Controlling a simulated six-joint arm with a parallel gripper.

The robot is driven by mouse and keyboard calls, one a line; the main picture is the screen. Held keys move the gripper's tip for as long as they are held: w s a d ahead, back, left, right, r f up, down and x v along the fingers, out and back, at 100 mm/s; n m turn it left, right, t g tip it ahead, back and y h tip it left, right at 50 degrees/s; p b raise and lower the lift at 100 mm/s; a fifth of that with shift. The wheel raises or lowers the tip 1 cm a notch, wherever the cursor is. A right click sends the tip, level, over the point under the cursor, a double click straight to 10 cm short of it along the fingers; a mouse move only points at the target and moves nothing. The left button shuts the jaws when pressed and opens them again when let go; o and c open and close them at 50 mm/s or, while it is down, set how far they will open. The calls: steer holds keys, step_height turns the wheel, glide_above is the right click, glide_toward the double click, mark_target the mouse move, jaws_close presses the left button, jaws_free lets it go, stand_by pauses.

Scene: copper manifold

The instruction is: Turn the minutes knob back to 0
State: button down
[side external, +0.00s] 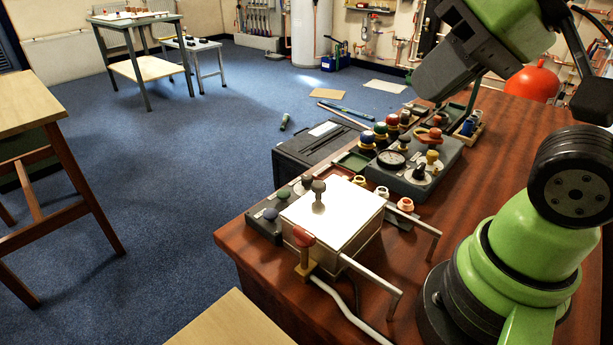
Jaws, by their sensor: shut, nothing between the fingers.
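My gripper (437,86) is at the upper right, above the far part of the bench and apart from the dark knob. It is shut and holds nothing that I can see. Its fingertips are hard to make out.
Several coloured knobs crowd the bench around the control box. Bare wood (505,135) lies to the right.

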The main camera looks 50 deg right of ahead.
steer(key=c, duration=1.5)
jaws_free()
steer(key=shift+c, duration=0.2)
steer(key=o, duration=0.4)
steer(key=shift+w+r+m, duration=0.1)
steer(key=shift+w+m, duration=0.2)
steer(key=shift+w, duration=0.05)
steer(key=shift+c, duration=0.2)
steer(key=shift+o, duration=1.4)
steer(key=w+d+m+g, duration=0.1)
steer(key=w+m, duration=0.3)
steer(key=w, duration=0.2)
steer(key=shift+d+r+m+g+h, duration=0.15)
steer(key=shift+m+g+h, duration=0.15)
steer(key=shift+g, duration=0.1)
steer(key=m+g+h, duration=0.1)
steer(key=m+g, duration=0.4)
steer(key=m, duration=1)
glide_above(308, 177)
step_height(308, 177, down, 18)
steer(key=shift+m, duration=0.3)
step_height(308, 177, down, 10)
steer(key=shift+r, duration=0.25)
steer(key=c, duration=0.9)
